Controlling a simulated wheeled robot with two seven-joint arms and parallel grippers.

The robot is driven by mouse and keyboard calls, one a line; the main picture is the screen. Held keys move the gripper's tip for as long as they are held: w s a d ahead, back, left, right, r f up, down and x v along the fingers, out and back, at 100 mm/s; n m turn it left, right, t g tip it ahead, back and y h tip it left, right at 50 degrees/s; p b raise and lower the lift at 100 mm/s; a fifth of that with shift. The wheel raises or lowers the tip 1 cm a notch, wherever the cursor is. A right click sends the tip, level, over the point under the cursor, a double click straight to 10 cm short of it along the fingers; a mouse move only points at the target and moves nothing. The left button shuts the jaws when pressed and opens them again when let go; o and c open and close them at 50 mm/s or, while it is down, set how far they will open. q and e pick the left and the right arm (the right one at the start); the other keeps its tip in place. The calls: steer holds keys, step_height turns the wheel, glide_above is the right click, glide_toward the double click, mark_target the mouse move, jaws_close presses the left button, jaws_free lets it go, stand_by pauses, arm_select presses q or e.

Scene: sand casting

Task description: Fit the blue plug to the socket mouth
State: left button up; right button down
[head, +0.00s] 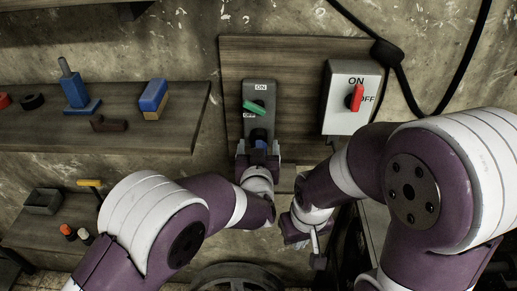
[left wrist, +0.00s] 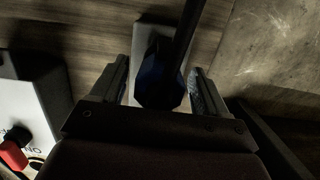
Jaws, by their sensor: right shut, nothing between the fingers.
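The grey socket box (head: 259,94) with a green switch (head: 254,108) is mounted on a wooden board. The blue plug (head: 261,144) is at the lower end of this box, with a dark part just above it. In the left wrist view the plug (left wrist: 158,82) looks dark blue, with a black cable (left wrist: 187,28) running from it. My left gripper (head: 259,154) is around the plug, its fingers apart with gaps beside it. How deep the plug sits in the socket mouth is hidden. My right gripper (head: 318,262) is shut and empty, low and right of the plug.
A white box (head: 343,116) with a red switch (head: 355,97) stands to the right on the board (head: 300,60). Black cables hang at upper right.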

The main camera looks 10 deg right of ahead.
arm_select(q)
steer(key=shift+s+a+f, duration=0.1)
steer(key=shift+s, duration=0.15)
steer(key=b+v, duration=0.3)
steer(key=v, duration=0.9)
steer(key=shift+b, duration=0.3)
steer(key=shift+s, duration=0.1)
